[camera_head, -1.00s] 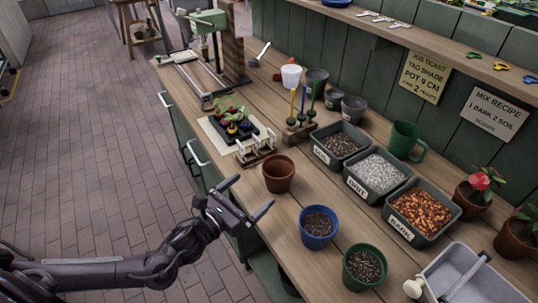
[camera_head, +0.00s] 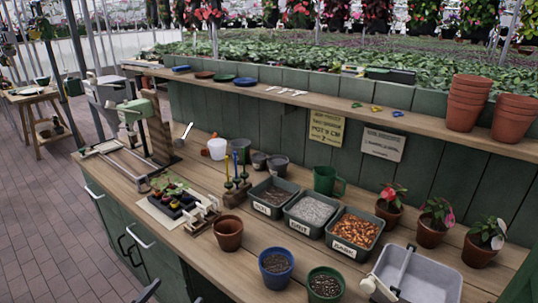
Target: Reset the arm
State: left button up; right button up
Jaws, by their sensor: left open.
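My left gripper (camera_head: 148,291) shows only as a dark fingertip at the bottom edge of the head view, left of centre. It is open, with nothing seen between the fingers. The rest of that gripper and arm is cut off by the frame. It is in front of the wooden workbench (camera_head: 205,262), near its front edge. My right gripper is not in view.
Near the bench's front stand a terracotta pot (camera_head: 228,236), a blue pot (camera_head: 276,266) and a green pot (camera_head: 325,284). A grey tub (camera_head: 418,275) stands right. Brick floor is clear at left.

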pick_arm(q)
jog(key=w+a+f+n+g+y, duration=0.1)
jog(key=a+f+n+y, duration=0.25)
jog(key=f+n, duration=0.35)
jog(key=a+f+n+g+y, duration=0.15)
jog(key=a+f+n, duration=0.35)
jog(key=f, duration=0.5)
jog(key=s+a+f+n+g+y, duration=0.1)
jog(key=s+a+f+n+g, duration=0.1)
jog(key=s+f+n, duration=0.45)
jog(key=s+a+f+n+g+y, duration=0.15)
jog(key=f+n, duration=0.25)
jog(key=f, duration=0.5)
jog(key=s+d+f+n+g, duration=0.2)
jog(key=s+f+n+g, duration=0.45)
jog(key=s+f, duration=0.65)
jog(key=s+d+f+n+g, duration=0.1)
jog(key=s+d+f+n, duration=0.2)
jog(key=s, duration=0.6)
jog(key=s+d+f+n+g, duration=0.2)
jog(key=s+d+n, duration=0.3)
jog(key=s, duration=0.5)
jog(key=shift+s+d+f+n+h, duration=0.25)
jog(key=shift+d+f+n+h, duration=0.15)
jog(key=shift+f+n, duration=0.15)
